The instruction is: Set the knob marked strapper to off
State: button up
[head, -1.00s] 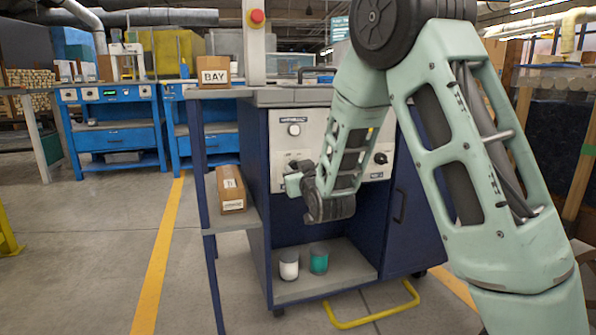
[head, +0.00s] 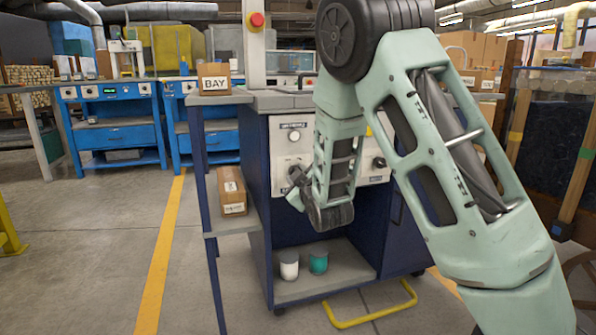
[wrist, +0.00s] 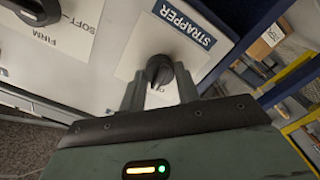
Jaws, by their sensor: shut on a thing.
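The strapper knob (wrist: 160,70) is a black knob on a white plate with a blue STRAPPER label (wrist: 185,22) in the wrist view. My gripper (wrist: 160,84) has one finger on each side of this knob and is shut on it. The small print by the knob is mostly covered by the knob and fingers, so its setting cannot be read. In the head view, my gripper (head: 295,188) is at the lower left of the white control panel (head: 292,152), partly hidden by my wrist.
Another black knob (wrist: 38,8), by the words SOFT and FIRM, is at the wrist view's upper left. The head view shows a side shelf (head: 232,222) with a carton, a lower shelf (head: 345,268) with two tubs, and a yellow floor bar (head: 372,318). Floor at left is open.

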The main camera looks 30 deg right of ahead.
jog(key=n+p, duration=0.2)
jog(key=n, duration=0.2)
jog(key=shift+n, duration=0.4)
jog(key=shift+f, duration=0.1)
jog(key=o, duration=1)
jog(key=shift+p, duration=0.3)
